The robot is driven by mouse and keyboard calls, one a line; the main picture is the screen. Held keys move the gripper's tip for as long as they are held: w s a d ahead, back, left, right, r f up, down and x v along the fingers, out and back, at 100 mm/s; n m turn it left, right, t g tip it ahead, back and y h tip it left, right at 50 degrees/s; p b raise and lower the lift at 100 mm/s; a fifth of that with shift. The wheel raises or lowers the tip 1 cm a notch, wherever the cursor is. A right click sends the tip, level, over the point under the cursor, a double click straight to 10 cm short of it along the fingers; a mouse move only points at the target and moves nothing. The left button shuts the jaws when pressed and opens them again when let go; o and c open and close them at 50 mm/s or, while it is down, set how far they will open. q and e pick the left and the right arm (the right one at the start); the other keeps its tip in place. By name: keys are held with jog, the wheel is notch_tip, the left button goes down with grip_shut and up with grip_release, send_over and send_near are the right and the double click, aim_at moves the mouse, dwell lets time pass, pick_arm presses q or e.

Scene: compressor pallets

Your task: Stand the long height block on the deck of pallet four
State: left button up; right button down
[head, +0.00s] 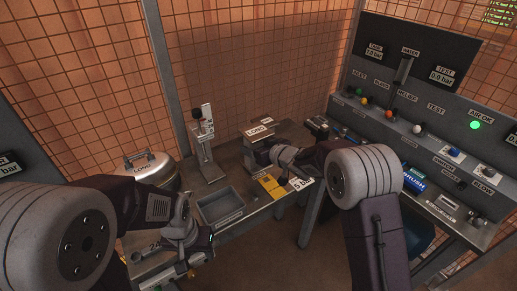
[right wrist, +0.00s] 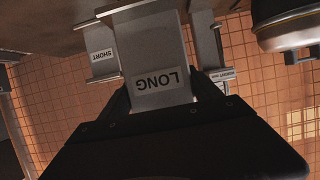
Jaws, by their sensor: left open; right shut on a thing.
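The long height block (right wrist: 152,52) is a grey block with a LONG label, seen close up in the right wrist view. My right gripper (right wrist: 163,98) is shut on it, with a dark finger on each side. In the head view the block (head: 258,131) shows at the back of the bench, beyond my right arm. Whether it touches the bench cannot be told. My left gripper (head: 184,266) is open and empty at the lower left, low over the bench's near end. I cannot make out a pallet marked four in either view.
A SHORT-labelled block (right wrist: 101,62) stands beside the long one. A grey tray (head: 220,205), yellow pieces (head: 269,186), an upright gauge stand (head: 205,150) and a lidded pot (head: 148,170) crowd the bench. A control panel (head: 425,125) stands at the right.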

jog(key=a+f, duration=0.2)
jog(key=s+a+f, duration=0.1)
jog(key=a+f, duration=0.1)
jog(key=f, duration=0.1)
jog(key=s+a+f+b, duration=0.1)
jog(key=a+f, duration=0.1)
jog(key=shift+f, duration=0.25)
jog(key=shift+s, duration=0.1)
jog(key=shift+f, duration=0.15)
jog(key=shift+c, duration=0.7)
grip_release()
jog(key=shift+s+f, duration=0.15)
